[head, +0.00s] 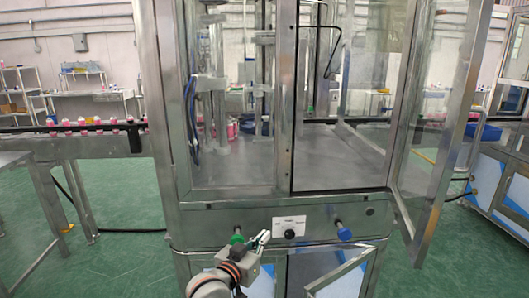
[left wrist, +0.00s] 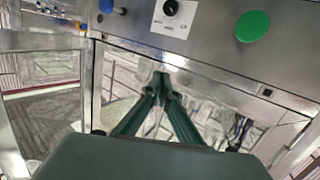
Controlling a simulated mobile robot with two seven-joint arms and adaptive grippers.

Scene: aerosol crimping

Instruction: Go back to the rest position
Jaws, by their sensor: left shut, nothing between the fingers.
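My left gripper (head: 262,238) is in front of the machine's lower front panel, between the green button (head: 237,239) and the black selector knob (head: 290,233). Its fingers are shut with nothing between them. In the left wrist view the shut fingertips (left wrist: 162,82) meet just beyond the panel's edge in the picture, and the green button (left wrist: 253,26) and the black knob (left wrist: 171,8) show clear of them. Whether the fingers touch the panel cannot be told. My right gripper is in neither view.
The crimping machine's steel cabinet (head: 230,214) fills the middle. Its glass door (head: 428,130) stands swung open at the right. A blue button (head: 344,234) sticks out of the panel. A conveyor (head: 85,142) with several pink-and-white cans runs in from the left. Green floor is free at left.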

